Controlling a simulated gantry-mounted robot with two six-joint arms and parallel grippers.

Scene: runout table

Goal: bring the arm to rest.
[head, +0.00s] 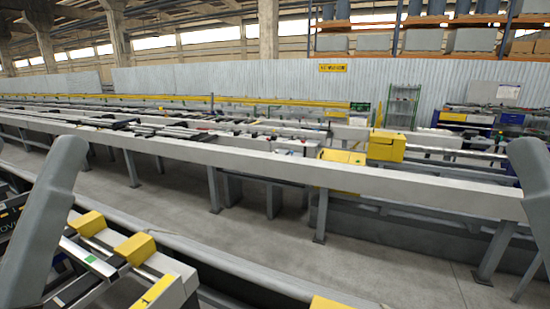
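A grey link of my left arm (45,220) rises at the left edge of the head view. A grey link of my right arm (532,180) shows at the right edge. Neither gripper can be made out in this view, so what they hold or touch is hidden. The runout table (300,168) runs across the middle as a long pale beam on grey legs, with dark and metallic bars lying behind it.
Yellow-capped machinery (135,248) stands close at the lower left. A yellow box (386,145) sits on the table line at right. Grey floor (330,256) is open between the near rail and the table legs. Storage racks (420,40) stand behind.

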